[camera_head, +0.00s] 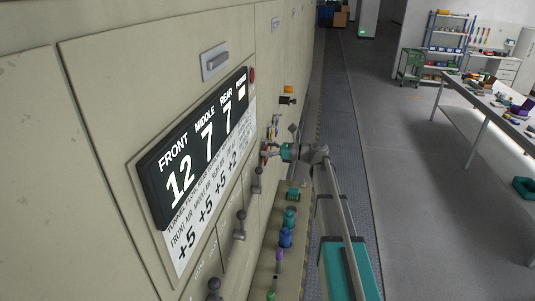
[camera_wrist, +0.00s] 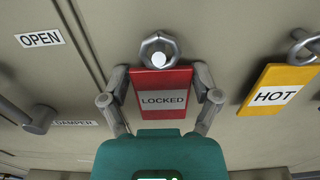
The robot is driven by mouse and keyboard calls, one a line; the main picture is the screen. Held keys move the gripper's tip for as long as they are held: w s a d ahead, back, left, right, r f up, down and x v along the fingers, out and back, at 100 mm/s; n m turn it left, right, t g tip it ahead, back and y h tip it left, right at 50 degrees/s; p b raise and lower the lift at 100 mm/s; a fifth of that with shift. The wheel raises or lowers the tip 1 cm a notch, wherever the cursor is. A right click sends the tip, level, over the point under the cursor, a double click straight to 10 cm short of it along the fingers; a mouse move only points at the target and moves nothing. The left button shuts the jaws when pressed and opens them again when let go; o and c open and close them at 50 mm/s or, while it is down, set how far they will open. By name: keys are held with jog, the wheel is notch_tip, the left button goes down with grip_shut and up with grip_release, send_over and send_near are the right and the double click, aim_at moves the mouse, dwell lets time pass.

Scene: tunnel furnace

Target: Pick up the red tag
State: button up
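The red tag (camera_wrist: 162,84) bears the word LOCKED on a grey label. In the wrist view it hangs upright from a metal ring or hook (camera_wrist: 159,48) on the beige panel. My gripper (camera_wrist: 161,76) is at the tag, one finger beside its left edge and one beside its right edge. The fingers are wide apart; whether they touch the edges is not clear. In the head view my gripper (camera_head: 271,153) is close to the panel, and the tag is too small to make out clearly.
A yellow HOT tag (camera_wrist: 278,89) hangs to the right on its own hook. A dark lever (camera_wrist: 35,118) stands at the left, below the OPEN label (camera_wrist: 39,37). Several levers, including one (camera_head: 240,225), jut from the panel. The aisle floor (camera_head: 410,190) is clear.

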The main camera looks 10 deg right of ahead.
jog(key=c, duration=0.4)
jog(key=shift+o, duration=0.2)
jog(key=shift+r, duration=0.15)
